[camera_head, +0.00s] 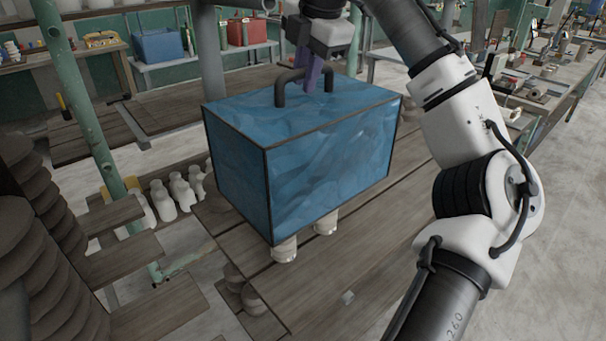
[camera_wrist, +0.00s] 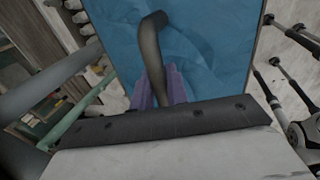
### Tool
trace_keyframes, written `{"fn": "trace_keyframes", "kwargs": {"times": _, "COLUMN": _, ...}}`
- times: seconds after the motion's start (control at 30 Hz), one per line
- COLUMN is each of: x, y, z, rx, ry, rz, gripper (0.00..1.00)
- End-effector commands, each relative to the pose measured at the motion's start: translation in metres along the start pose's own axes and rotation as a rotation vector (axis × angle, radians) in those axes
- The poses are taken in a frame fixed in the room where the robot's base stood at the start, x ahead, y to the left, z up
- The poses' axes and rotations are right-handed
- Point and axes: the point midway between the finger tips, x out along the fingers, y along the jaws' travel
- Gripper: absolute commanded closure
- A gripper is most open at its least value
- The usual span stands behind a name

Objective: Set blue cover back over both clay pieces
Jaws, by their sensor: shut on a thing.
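The blue cover (camera_head: 330,160) is a translucent blue box with dark edges and a dark arched handle (camera_head: 281,90) on top. My gripper (camera_head: 312,80) is shut on the handle from above, its purple fingers around the bar. The wrist view shows the handle (camera_wrist: 152,50) between the purple fingers (camera_wrist: 160,88), with the blue top of the cover (camera_wrist: 210,45) beyond. Two pale clay pieces, one on the left (camera_head: 285,249) and one on the right (camera_head: 326,222), show below the cover's lower edge. Their upper parts are hidden by the cover, which appears raised above the wooden table.
Several white bottle-like pieces (camera_head: 180,192) stand to the left. A green post (camera_head: 85,110) and stacked brown discs (camera_head: 40,210) are further left.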

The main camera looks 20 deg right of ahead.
Motion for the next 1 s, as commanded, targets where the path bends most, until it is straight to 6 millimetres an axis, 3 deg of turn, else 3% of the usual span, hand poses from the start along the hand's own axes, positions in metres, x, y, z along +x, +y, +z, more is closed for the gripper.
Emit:
{"fn": "trace_keyframes", "kwargs": {"times": 0.03, "x": 0.018, "y": -0.005, "z": 0.0, "rx": -0.003, "ry": 0.006, "rz": 0.0, "gripper": 1.0}}
{"fn": "trace_keyframes", "kwargs": {"times": 0.1, "x": 0.036, "y": -0.011, "z": 0.0, "rx": -0.002, "ry": 0.006, "rz": 0.001, "gripper": 1.0}}
{"fn": "trace_keyframes", "kwargs": {"times": 0.4, "x": 0.1, "y": -0.032, "z": 0.0, "rx": 0.002, "ry": -0.001, "rz": 0.0, "gripper": 1.0}}
{"fn": "trace_keyframes", "kwargs": {"times": 0.83, "x": 0.149, "y": -0.046, "z": 0.0, "rx": 0.002, "ry": 0.0, "rz": 0.001, "gripper": 1.0}}
{"fn": "trace_keyframes", "kwargs": {"times": 1.0, "x": 0.158, "y": -0.048, "z": -0.001, "rx": 0.001, "ry": 0.0, "rz": 0.003, "gripper": 1.0}}
